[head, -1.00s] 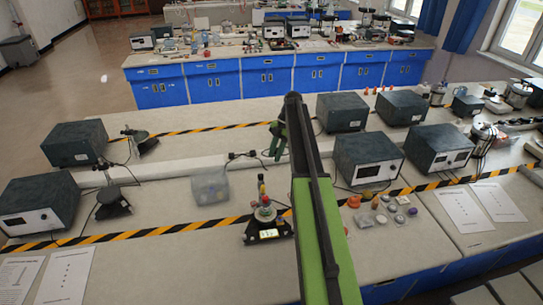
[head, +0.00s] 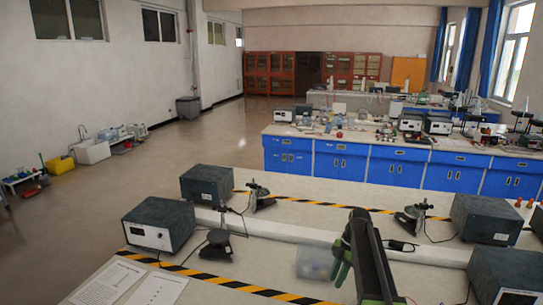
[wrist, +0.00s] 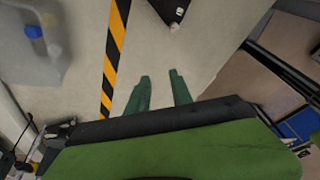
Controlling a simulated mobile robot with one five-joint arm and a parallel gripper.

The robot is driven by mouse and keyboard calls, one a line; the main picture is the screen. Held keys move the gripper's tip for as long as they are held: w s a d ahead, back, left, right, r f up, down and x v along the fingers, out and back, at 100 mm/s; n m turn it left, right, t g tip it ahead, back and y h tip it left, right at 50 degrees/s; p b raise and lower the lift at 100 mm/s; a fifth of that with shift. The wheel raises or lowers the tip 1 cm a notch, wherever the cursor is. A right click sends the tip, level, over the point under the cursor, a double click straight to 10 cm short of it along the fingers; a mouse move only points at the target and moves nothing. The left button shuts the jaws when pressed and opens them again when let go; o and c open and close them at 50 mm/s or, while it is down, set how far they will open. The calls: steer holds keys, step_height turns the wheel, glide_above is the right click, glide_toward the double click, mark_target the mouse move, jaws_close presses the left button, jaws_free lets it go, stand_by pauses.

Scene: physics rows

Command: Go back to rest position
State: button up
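My arm (head: 368,262), green and black, rises from the bottom edge of the head view, right of centre. My gripper (head: 342,266) is partly hidden by the arm there, over the near bench. In the wrist view my gripper (wrist: 160,82) shows two green fingers standing apart, with only pale bench top between them. It is open and holds nothing.
The near bench (head: 290,222) carries grey power units (head: 158,227), stands and striped tape. A clear plastic box (head: 313,262) sits just left of my gripper; it shows in the wrist view (wrist: 35,45). A dark-based device (wrist: 170,10) lies beyond the fingers. Blue-fronted benches (head: 340,162) stand behind.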

steer(key=s+a+f+m+t+h+b, duration=0.1)
steer(key=s+a+f+m+b, duration=0.1)
steer(key=s+m, duration=0.7)
steer(key=s+a+f+m+h+b, duration=0.2)
steer(key=s+a+f+m, duration=0.3)
steer(key=s+m, duration=0.4)
steer(key=shift+s+a+f+m+t, duration=0.2)
steer(key=shift+s+f+m+t, duration=0.2)
steer(key=shift+m, duration=1.3)
